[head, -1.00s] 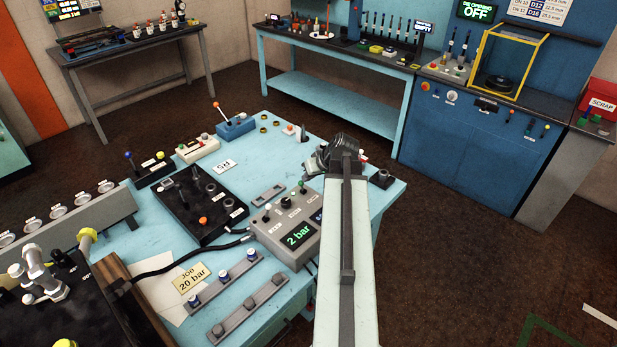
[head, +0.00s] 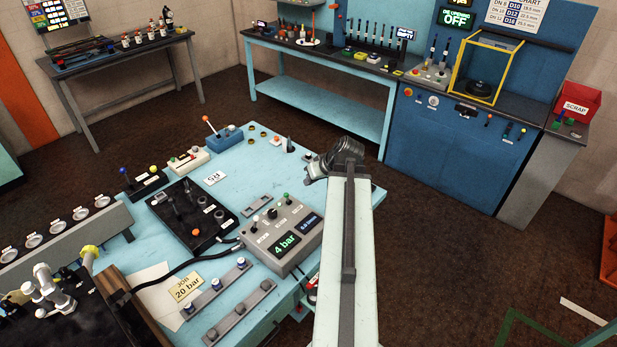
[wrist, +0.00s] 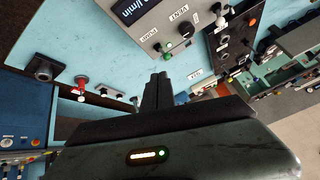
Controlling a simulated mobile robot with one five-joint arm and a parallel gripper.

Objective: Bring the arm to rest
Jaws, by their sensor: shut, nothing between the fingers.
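My arm (head: 348,260) reaches up from the bottom of the head view over the right part of the light blue bench. Its dark wrist is bent at the far end, and my gripper sits near the bench's right side. In the wrist view my gripper (wrist: 158,88) shows two dark fingers close together, shut and empty. They point toward the grey control box (wrist: 165,25) with its knobs and green button. No object is held. In the head view the fingertips are hard to make out against the wrist.
The control box (head: 281,235) reads 4 bar. A black valve block (head: 190,215) with a hose stands left of it. A "JOB 20 bar" card (head: 186,289) lies in front. A blue cabinet (head: 455,150) stands behind.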

